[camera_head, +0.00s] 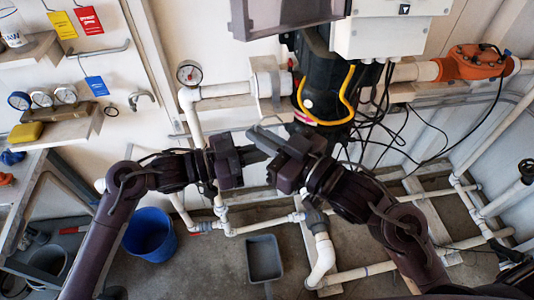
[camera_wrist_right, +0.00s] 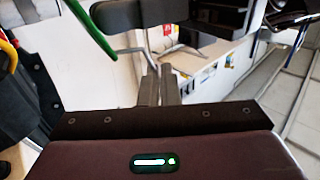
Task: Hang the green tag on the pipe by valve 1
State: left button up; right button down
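I cannot make out the green tag in the head view. In the right wrist view a thin green strip (camera_wrist_right: 92,30) runs down from the top left; I cannot tell if it is the tag's edge. My right gripper (camera_head: 262,137) is in front of the pipework, close to the left one; in the right wrist view its fingers (camera_wrist_right: 159,88) lie almost together, with nothing seen between them. My left gripper (camera_head: 262,155) points right; its fingertips are hard to separate. White pipes (camera_head: 225,90) and an orange valve body (camera_head: 470,63) stand behind. No valve number is readable.
A yellow tag (camera_head: 62,25), a red tag (camera_head: 88,20) and a blue tag (camera_head: 97,86) hang on the left wall. A pressure gauge (camera_head: 189,73), black cables (camera_head: 375,110) and a yellow hose (camera_head: 345,98) are near the grippers. A blue bucket (camera_head: 150,235) and grey dustpan (camera_head: 264,258) are on the floor.

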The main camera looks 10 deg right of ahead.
pick_arm(q)
jog(key=o, duration=0.6)
jog(key=shift+r, duration=0.1)
